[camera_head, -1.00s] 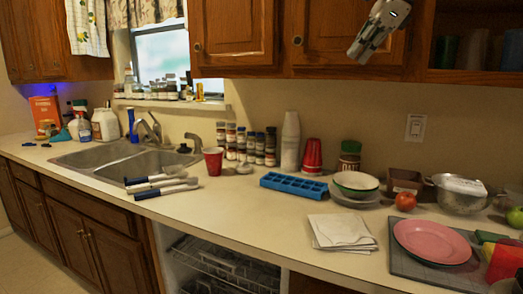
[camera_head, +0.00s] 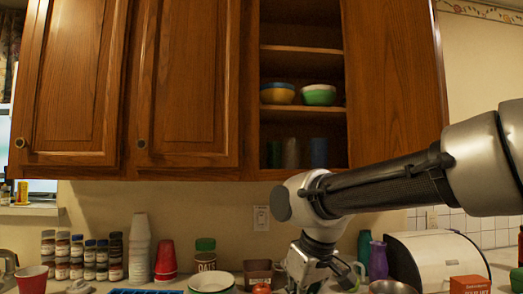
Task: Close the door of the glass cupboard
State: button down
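The glass cupboard (camera_head: 302,50) is the open compartment in the upper middle. Its shelves and contents are in plain view, so its door is not across the opening. A wooden panel (camera_head: 390,75) stands directly right of the opening; it looks like the door swung outward, but I cannot tell for certain. Drinking glasses (camera_head: 290,153) stand on the bottom shelf and stacked bowls (camera_head: 318,95) on the shelf above. My gripper (camera_head: 314,284) hangs pointing down, below the cupboard and in front of the counter items. Its fingertips are partly cut off by the frame's bottom edge.
Two shut cupboard doors (camera_head: 190,80) are left of the opening. Red cups (camera_head: 165,262), spice jars (camera_head: 87,257) and a white bread box (camera_head: 435,260) stand below. My arm crosses the right side, under and before the wooden panel.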

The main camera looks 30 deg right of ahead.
aim_at(398, 107)
jog(key=k+l, duration=0.15)
jog(key=l, duration=0.25)
jog(key=k+l, duration=0.2)
jog(key=l, duration=0.2)
jog(key=k+l, duration=0.15)
jog(key=l, duration=0.2)
jog(key=k+l, duration=0.2)
jog(key=l, duration=0.2)
jog(key=k+l+u, duration=0.1)
jog(key=l, duration=0.3)
jog(key=k+l, duration=0.25)
jog(key=l, duration=0.15)
jog(key=k+l, duration=0.2)
jog(key=l, duration=0.15)
